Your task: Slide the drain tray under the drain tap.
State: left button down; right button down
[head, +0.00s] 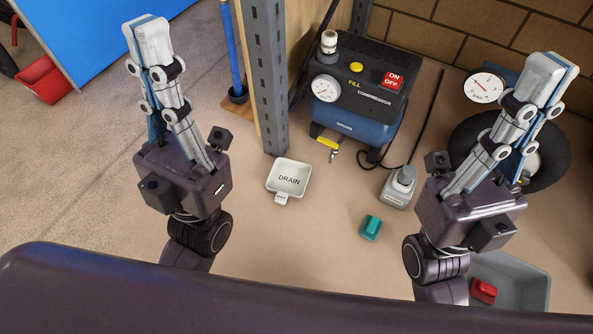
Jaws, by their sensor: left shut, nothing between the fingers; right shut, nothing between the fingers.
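The drain tray (290,175) is a small white square dish marked DRAIN, with a tab at its front. It lies on the floor in front of the grey upright post. The drain tap (328,143) has a yellow lever and sits low on the front of the blue and black compressor (350,95). The tray is to the left of the tap and nearer to me, apart from it. My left gripper (147,36) is shut and empty, raised left of the tray. My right gripper (552,72) is shut and empty, raised right of the compressor.
The grey post (265,75) stands close behind the tray. A grey bin (530,285) holds a red block (483,291). A black tyre (465,140) is partly behind my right arm.

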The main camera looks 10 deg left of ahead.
aim_at(287, 178)
jog(key=j+z, duration=0.15)
jog(key=z, duration=2.05)
jog(key=k+j, duration=0.15)
jog(key=j, duration=0.3)
jog(key=k+j+z, duration=0.15)
jog(key=j, duration=0.3)
jog(key=k+j, duration=0.15)
jog(key=j, duration=0.25)
jog(key=k+j+z, duration=0.1)
jog(key=j, duration=0.35)
jog(key=k+j, duration=0.2)
jog(key=j, duration=0.2)
jog(key=k+j+z, duration=0.15)
jog(key=j, duration=0.25)
jog(key=k+j, duration=0.2)
jog(key=j, duration=0.15)
jog(key=k+j, duration=0.2)
jog(key=j, duration=0.15)
jog(key=k+j, duration=0.15)
jog(key=j, duration=0.25)
jog(key=k+j, duration=0.2)
jog(key=j, duration=0.15)
jog(key=k+j, duration=0.2)
jog(key=j, duration=0.15)
